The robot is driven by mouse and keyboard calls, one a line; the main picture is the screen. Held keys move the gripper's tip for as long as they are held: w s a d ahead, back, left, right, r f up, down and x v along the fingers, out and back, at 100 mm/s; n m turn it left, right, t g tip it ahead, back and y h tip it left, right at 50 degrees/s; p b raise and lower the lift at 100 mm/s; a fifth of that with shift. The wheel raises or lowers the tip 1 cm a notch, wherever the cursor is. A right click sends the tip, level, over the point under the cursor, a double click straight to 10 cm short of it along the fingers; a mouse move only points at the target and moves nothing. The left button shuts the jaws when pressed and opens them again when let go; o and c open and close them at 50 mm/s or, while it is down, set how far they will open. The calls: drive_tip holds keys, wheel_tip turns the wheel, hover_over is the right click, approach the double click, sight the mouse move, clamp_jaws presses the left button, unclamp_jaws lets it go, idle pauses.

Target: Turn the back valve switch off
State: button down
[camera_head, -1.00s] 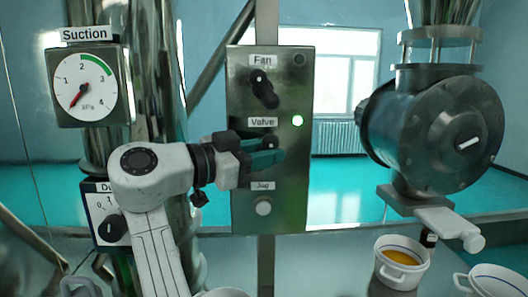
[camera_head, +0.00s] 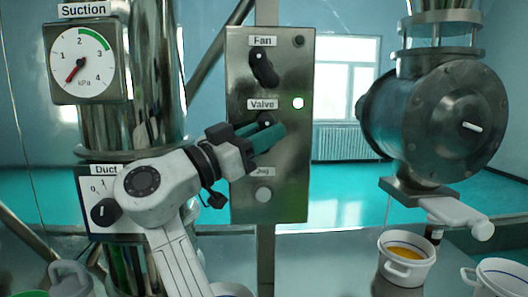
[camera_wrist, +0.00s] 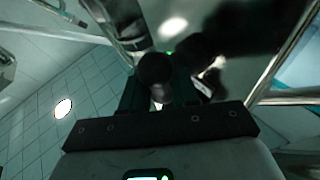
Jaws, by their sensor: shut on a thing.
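The steel control panel (camera_head: 240,190) stands in the middle of the head view. Its Valve switch (camera_head: 265,119) is a black knob, mostly hidden by my gripper (camera_head: 262,135). The teal fingers are shut on the knob, and they tilt up to the right.
The Fan knob (camera_head: 263,68) is above and the Jog button (camera_head: 263,194) below. The Suction gauge (camera_head: 84,62) and Duct dial (camera_head: 103,211) are at left. A large round steel housing (camera_head: 435,130) and a white bowl (camera_head: 405,272) stand at right.

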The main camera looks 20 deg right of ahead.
drive_tip(key=n+t+h+b, duration=0.1)
drive_tip(key=n+t+b, duration=0.1)
drive_tip(key=b, duration=0.1)
drive_tip(key=n+t+h+b, duration=0.2)
drive_tip(key=n+b, duration=0.1)
drive_tip(key=b, duration=0.1)
drive_tip(key=shift+f+t, duration=0.3)
drive_tip(key=shift+f, duration=0.1)
drive_tip(key=n+t+b, duration=0.2)
drive_tip(key=n+t, duration=0.1)
drive_tip(key=n+t+b, duration=0.1)
drive_tip(key=shift+a+r+n+t, duration=0.1)
drive_tip(key=shift+r+n+t, duration=0.15)
drive_tip(key=shift+n+t, duration=0.05)
drive_tip(key=shift+r+n, duration=0.1)
drive_tip(key=shift+n, duration=0.2)
drive_tip(key=c, duration=1.2)
unclamp_jaws()
drive_tip(key=shift+b, duration=0.3)
drive_tip(key=b+v, duration=0.2)
drive_tip(key=v, duration=0.9)
drive_tip(key=shift+r, duration=0.2)
